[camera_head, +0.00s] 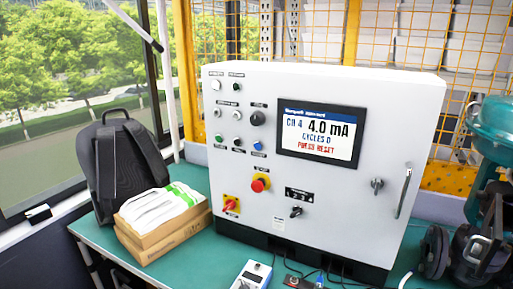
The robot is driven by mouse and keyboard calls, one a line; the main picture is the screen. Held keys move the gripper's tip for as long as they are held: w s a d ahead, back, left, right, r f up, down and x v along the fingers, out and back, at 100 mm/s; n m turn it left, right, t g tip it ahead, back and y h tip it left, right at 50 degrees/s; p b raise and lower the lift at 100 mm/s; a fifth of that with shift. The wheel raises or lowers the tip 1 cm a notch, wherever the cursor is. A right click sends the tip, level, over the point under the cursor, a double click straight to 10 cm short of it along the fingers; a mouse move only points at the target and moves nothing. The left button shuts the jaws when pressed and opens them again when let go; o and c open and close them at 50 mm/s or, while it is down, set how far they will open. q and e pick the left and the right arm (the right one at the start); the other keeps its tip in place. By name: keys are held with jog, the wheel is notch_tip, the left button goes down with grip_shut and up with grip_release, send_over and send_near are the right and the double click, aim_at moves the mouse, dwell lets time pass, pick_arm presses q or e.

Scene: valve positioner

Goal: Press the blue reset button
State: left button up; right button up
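A blue button (257,146) sits on the left part of the front of a white control cabinet (345,200), in the lower row of small controls. Left of it are a black button and a green button (218,138); above it is a black knob (257,118). The cabinet's screen (321,131) reads "CH 4", "4.0 mA", "CYCLES 0" and "PRESS RESET". Nothing covers the blue button. Neither of my grippers is in view.
The cabinet stands on a green table (185,262). A cardboard box (163,231) with white packets and a black backpack (122,165) are at left. A teal valve assembly (490,130) is at right. A handheld device (254,275) and cables lie in front.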

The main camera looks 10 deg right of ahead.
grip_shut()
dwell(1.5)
